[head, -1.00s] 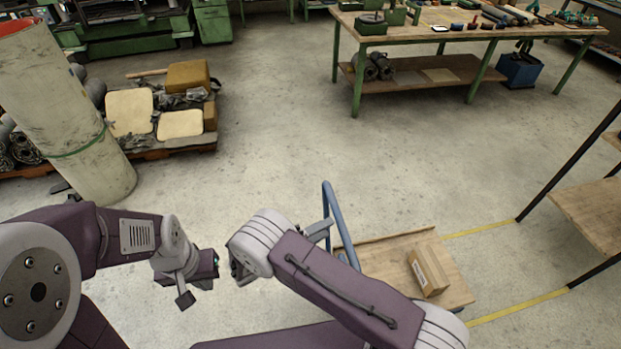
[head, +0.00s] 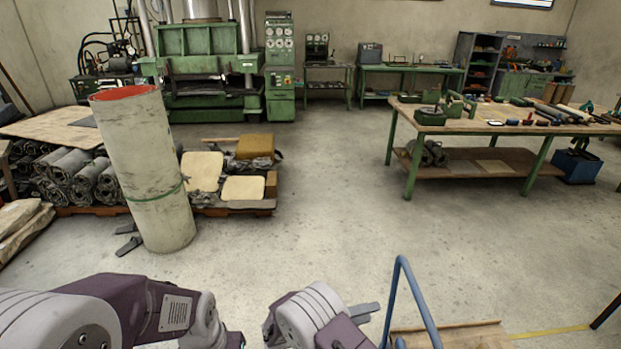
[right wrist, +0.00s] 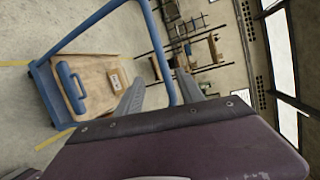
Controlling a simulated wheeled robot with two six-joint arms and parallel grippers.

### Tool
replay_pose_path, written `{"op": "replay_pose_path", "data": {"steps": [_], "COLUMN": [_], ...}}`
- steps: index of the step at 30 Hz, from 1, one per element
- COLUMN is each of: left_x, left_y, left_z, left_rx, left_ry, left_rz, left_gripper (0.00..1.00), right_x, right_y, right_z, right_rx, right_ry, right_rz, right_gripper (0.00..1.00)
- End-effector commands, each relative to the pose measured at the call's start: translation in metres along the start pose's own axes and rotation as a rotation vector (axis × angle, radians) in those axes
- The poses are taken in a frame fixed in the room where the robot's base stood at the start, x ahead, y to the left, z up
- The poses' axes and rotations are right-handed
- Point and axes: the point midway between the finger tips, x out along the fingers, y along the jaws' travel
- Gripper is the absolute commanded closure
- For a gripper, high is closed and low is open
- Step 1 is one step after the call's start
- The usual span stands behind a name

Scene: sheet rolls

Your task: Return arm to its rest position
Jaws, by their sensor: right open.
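My right gripper shows in the head view (head: 367,311) as a grey finger beyond the pale wrist, in front of a blue handle frame. My left arm (head: 140,308) lies low at the left of the head view. Only a purple edge of the left gripper shows at the bottom, and its fingers are hidden.
A tall pale roll (head: 148,175) stands at left before a loaded pallet (head: 240,209). A workbench (head: 480,125) is at right. Open floor lies between.

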Motion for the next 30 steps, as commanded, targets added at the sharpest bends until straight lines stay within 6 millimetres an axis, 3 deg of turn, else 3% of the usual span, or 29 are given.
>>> {"op": "replay_pose_path", "data": {"steps": [4,8,14,17,21,23,27,30], "left_x": [0.000,0.000,0.000,0.000,0.000,0.000,0.000,0.000], "left_y": [0.000,0.000,0.000,0.000,0.000,0.000,0.000,0.000], "left_z": [0.000,0.000,0.000,0.000,0.000,0.000,0.000,0.000], "left_rx": [0.000,0.000,0.000,0.000,0.000,0.000,0.000,0.000], "left_ry": [0.000,0.000,0.000,0.000,0.000,0.000,0.000,0.000], "left_rz": [0.000,0.000,0.000,0.000,0.000,0.000,0.000,0.000], "left_gripper": [1.00,1.00,1.00,1.00,1.00,1.00,1.00,1.00], "right_x": [0.020,0.041,0.070,0.074,0.047,0.026,-0.019,-0.037], "right_y": [-0.037,-0.076,-0.126,-0.141,-0.137,-0.127,-0.098,-0.080], "right_z": [0.007,-0.003,-0.053,-0.099,-0.159,-0.174,-0.181,-0.176], "right_rx": [0.089,0.171,0.404,0.670,1.246,1.541,2.100,2.350], "right_ry": [0.073,0.179,0.433,0.634,1.013,1.208,1.633,1.867], "right_rz": [0.014,0.034,0.137,0.213,0.277,0.258,0.082,-0.140], "right_gripper": [0.55,0.55,0.55,0.55,0.55,0.55,0.55,0.55]}}
